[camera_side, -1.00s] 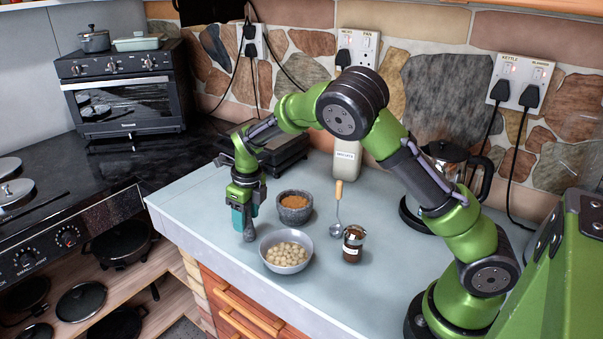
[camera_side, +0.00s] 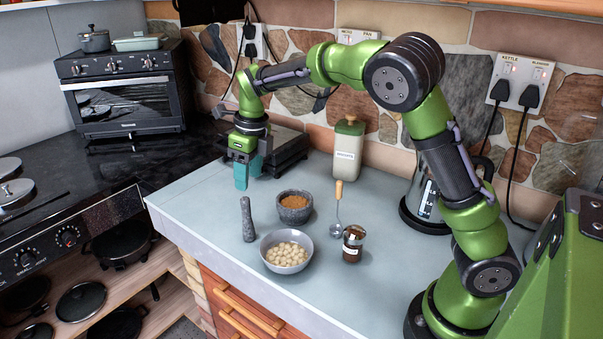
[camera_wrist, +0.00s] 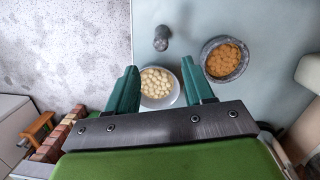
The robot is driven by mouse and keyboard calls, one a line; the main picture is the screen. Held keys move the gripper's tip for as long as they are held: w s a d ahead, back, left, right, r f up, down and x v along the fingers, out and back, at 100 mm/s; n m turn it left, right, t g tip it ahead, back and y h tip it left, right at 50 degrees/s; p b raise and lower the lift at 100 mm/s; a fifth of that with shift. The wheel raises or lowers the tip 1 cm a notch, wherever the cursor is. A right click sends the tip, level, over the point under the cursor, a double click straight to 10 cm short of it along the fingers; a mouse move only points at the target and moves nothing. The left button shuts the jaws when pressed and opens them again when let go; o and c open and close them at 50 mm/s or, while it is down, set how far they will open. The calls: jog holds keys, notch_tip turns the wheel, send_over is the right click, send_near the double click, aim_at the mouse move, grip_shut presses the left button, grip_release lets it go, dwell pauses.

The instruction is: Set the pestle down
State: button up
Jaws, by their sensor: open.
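The grey stone pestle (camera_side: 247,220) stands upright on the counter, left of the bowls in the side view. The wrist view shows it from above (camera_wrist: 161,39), beyond the fingertips. My gripper (camera_side: 247,175) is open and empty, raised above the counter and apart from the pestle. In the wrist view its two teal fingers (camera_wrist: 162,82) are spread with nothing held between them.
A grey bowl of pale round pieces (camera_side: 287,252) sits close to the pestle. The counter's left edge (camera_side: 185,236) lies near the pestle.

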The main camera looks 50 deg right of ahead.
jog(key=s+a+r+n+t, duration=0.1)
jog(key=s+r+n+t, duration=0.1)
jog(key=s+n, duration=1)
jog(key=s+a+r+n+t+y, duration=0.1)
jog(key=s+r+n+t, duration=0.2)
jog(key=s+n, duration=0.9)
jog(key=r+n, duration=0.1)
jog(key=n, duration=0.4)
jog(key=shift+r+t+y, duration=0.3)
jog(key=shift+r, duration=0.05)
